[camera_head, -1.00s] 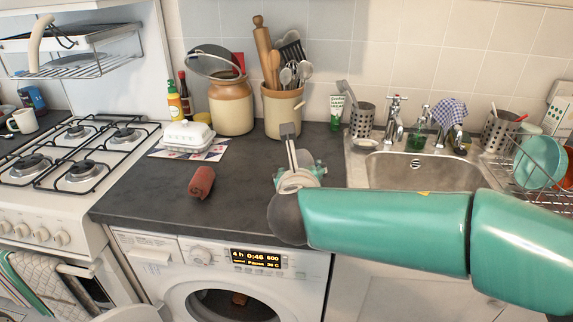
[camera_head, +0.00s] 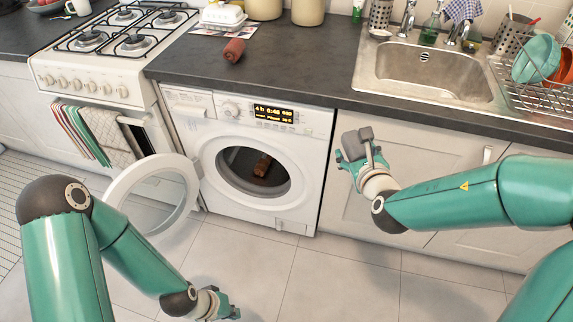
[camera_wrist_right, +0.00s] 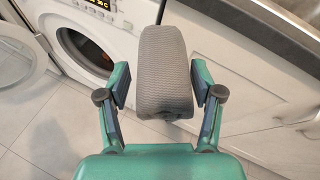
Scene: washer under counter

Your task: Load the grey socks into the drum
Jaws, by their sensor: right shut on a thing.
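The grey socks (camera_head: 357,141) are a rolled grey bundle. My right gripper (camera_head: 364,154) is shut on them, in front of the cabinet door to the right of the washer. In the right wrist view the grey socks (camera_wrist_right: 162,70) stand between the two fingers, reaching well beyond the tips. The washer's drum (camera_head: 236,178) is open to view, with a brown roll (camera_head: 263,165) lying inside. The round washer door (camera_head: 118,189) is swung open to the left. My left gripper (camera_head: 219,304) is low over the floor, below the washer; its finger state is unclear.
A red-brown roll (camera_head: 234,50) lies on the dark counter (camera_head: 300,62). The sink (camera_head: 430,72) is to the right and the cooker (camera_head: 95,75) to the left. The floor (camera_head: 330,280) before the washer is clear except for my left arm.

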